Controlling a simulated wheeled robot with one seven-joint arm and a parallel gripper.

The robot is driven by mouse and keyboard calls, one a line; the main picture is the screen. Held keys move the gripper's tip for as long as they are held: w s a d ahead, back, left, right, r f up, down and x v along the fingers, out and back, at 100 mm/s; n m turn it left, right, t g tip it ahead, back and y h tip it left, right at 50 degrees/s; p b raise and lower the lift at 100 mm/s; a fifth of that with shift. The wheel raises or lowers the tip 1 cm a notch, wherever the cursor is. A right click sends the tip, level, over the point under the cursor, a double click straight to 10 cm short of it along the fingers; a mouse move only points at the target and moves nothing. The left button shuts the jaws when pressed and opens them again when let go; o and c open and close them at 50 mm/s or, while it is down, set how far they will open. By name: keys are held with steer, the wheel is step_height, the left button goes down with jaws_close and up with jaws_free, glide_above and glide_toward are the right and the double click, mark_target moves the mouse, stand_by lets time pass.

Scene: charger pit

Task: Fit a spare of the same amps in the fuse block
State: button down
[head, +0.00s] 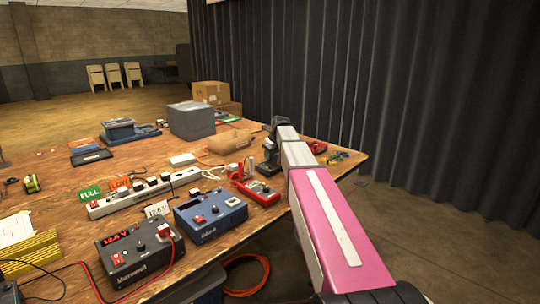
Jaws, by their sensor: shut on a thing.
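My pink and white arm reaches out over the right side of the wooden bench. My gripper (267,168), dark and small at its far end, is low over the bench top. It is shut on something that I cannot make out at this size. Several small coloured pieces (338,158), blue, yellow and green, lie near the bench's right edge and may be fuses. A red object (317,147) is beside them, partly behind my arm. I cannot pick out the fuse block for certain, and I cannot read any amp marking.
The wooden bench (60,185) carries a black supply with a red display (140,255), a blue unit (210,215), a red meter (257,191), a white power strip (140,195) and a grey box (191,120). Cables lie between them. A dark corrugated wall (430,100) stands behind.

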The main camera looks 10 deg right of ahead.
steer(key=shift+f, duration=0.65)
stand_by(0.9)
steer(key=c, duration=0.6)
jaws_free()
steer(key=shift+r, duration=0.15)
steer(key=shift+r, duration=3.6)
